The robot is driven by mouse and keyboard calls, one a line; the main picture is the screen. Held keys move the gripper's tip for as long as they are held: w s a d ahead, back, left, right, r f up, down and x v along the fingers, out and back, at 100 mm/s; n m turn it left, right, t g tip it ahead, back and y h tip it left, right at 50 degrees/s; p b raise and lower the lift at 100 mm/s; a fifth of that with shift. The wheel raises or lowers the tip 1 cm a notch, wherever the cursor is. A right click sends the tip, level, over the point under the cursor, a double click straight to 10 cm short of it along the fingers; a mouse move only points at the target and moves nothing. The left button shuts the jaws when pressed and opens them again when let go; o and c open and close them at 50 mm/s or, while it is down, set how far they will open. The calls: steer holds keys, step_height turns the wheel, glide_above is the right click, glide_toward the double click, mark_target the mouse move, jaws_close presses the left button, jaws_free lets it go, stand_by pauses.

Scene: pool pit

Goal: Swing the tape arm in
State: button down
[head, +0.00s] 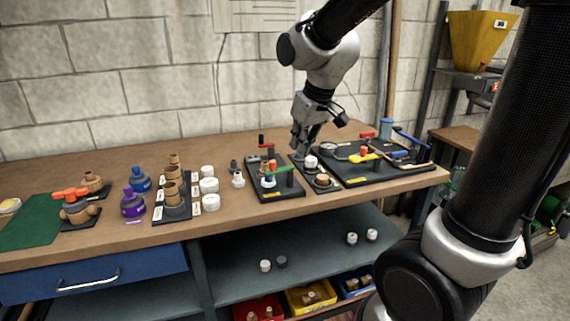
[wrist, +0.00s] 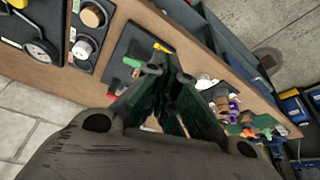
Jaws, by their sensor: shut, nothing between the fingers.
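My gripper (head: 300,150) is shut and empty, pointing down over the back of the bench near a narrow black board (head: 333,188). In the wrist view its closed fingertips (wrist: 168,70) are beside a black board (wrist: 128,44) with a green lever (wrist: 131,62). In the head view that board (head: 288,192) carries the green lever (head: 279,169), a red-topped post and a dark upright with a red handle (head: 264,145). I cannot tell which part is the tape arm. The fingers hide part of the board in the wrist view.
A larger black board (head: 350,178) with a gauge, yellow lever and blue-handled pipes lies right of my gripper. A white cap (head: 311,161) stands close by my gripper. Several fittings and white rolls (head: 210,202) stand to the left.

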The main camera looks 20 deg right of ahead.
glide_toward(279, 171)
steer(key=s+f, duration=0.4)
steer(key=f, duration=0.2)
steer(key=shift+w+a+r, duration=0.1)
steer(key=shift+w+a, duration=0.1)
steer(key=shift+w, duration=0.45)
steer(key=shift+w+a+r, duration=0.1)
steer(key=shift+w+a, duration=0.15)
steer(key=shift+w, duration=0.35)
steer(key=shift+w+a+r, duration=0.1)
steer(key=shift+w+a, duration=0.1)
steer(key=shift+w, duration=0.45)
